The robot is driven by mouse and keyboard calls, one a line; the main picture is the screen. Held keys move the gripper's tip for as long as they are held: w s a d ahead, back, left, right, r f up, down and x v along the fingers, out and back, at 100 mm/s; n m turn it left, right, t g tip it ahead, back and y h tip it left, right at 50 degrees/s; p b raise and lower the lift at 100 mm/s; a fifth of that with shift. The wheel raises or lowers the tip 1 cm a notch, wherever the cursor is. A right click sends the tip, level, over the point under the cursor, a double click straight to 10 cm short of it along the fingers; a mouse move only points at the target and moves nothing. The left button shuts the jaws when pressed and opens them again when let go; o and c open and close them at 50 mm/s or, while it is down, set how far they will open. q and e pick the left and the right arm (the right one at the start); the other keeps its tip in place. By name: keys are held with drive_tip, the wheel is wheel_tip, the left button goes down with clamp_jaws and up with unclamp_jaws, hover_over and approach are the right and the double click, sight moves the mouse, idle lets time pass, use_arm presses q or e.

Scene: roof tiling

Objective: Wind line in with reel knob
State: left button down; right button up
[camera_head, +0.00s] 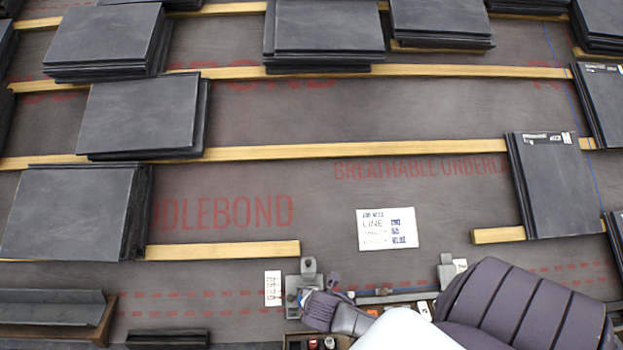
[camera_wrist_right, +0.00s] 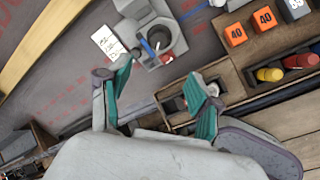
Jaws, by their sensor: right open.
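A grey reel unit (camera_head: 308,268) is mounted at the roof's lower edge; it also shows in the right wrist view (camera_wrist_right: 152,22). On it I see a blue part (camera_wrist_right: 149,47) and a small red part (camera_wrist_right: 167,58); which piece is the knob is not clear. My right gripper (camera_head: 316,300) is beside the reel unit and partly covers it in the head view. In the right wrist view its two teal-padded fingers (camera_wrist_right: 158,72) are spread with nothing between them, and the reel unit lies just beyond the tips. My left gripper is not in view.
A wooden tray (camera_wrist_right: 225,75) holds a yellow and a red item close to the right finger. Orange blocks marked 40 (camera_wrist_right: 235,35) stand beyond it. A printed card (camera_head: 388,229) lies on the underlay. Slate stacks (camera_head: 75,212) rest on battens (camera_head: 350,151).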

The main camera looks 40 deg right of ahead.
drive_tip(key=b+x, duration=0.2)
drive_tip(key=x, duration=1.2)
drive_tip(key=shift+d+r+b, duration=0.1)
drive_tip(key=shift+d+b, duration=0.05)
drive_tip(key=shift+b, duration=0.15)
drive_tip(key=c, duration=1.1)
drive_tip(key=shift+c, duration=0.2)
